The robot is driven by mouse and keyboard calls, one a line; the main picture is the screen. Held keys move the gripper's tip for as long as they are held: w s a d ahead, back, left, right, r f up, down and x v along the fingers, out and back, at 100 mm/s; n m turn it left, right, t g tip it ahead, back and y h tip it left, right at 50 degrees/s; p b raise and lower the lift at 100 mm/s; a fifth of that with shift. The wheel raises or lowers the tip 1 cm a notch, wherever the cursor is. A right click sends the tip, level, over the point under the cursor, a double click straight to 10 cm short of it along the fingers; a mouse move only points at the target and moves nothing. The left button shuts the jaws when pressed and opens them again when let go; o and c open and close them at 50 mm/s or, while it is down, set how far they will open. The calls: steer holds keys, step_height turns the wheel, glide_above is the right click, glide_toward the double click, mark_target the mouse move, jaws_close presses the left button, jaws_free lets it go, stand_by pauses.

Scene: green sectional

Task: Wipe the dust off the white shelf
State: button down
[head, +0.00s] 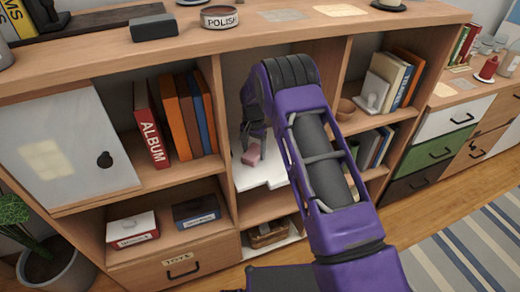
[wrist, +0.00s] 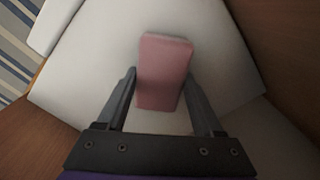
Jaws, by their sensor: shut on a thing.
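The white shelf (head: 248,182) is a pale board in the middle compartment of the wooden cabinet, with a stepped front edge. It also fills most of the wrist view (wrist: 90,60). My gripper (head: 254,142) is inside that compartment, low over the shelf. It is shut on a pink block (head: 251,157), seen between the two fingers in the wrist view (wrist: 163,70). The block is at or just above the white surface; I cannot tell whether it touches. I cannot make out clear dust. My purple forearm hides the compartment's right side in the head view.
Wooden side walls (wrist: 280,35) bound the compartment closely. Books including a red album (head: 150,128) stand left, more books (head: 385,80) and a small bowl (head: 345,109) right. A polish tin (head: 219,18) sits on the cabinet top. A basket (head: 268,234) is below.

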steer(key=shift+s+a, duration=0.25)
steer(key=shift+a, duration=0.45)
steer(key=shift+w+d+f, duration=0.1)
steer(key=shift+w+d, duration=0.5)
steer(key=shift+d, duration=1.35)
steer(key=shift+w+d+f, duration=0.1)
steer(key=shift+w+d, duration=0.5)
steer(key=shift+d, duration=1.4)
steer(key=shift+w+d, duration=0.6)
steer(key=shift+d, duration=1.35)
steer(key=shift+r, duration=0.15)
steer(key=shift+w+a+r+p, duration=0.1)
steer(key=shift+r+p, duration=0.6)
steer(key=shift+r, duration=0.8)
steer(key=shift+a+r+p, duration=0.1)
steer(key=shift+r+p, duration=0.6)
steer(key=shift+r, duration=0.8)
steer(key=shift+r, duration=0.1)
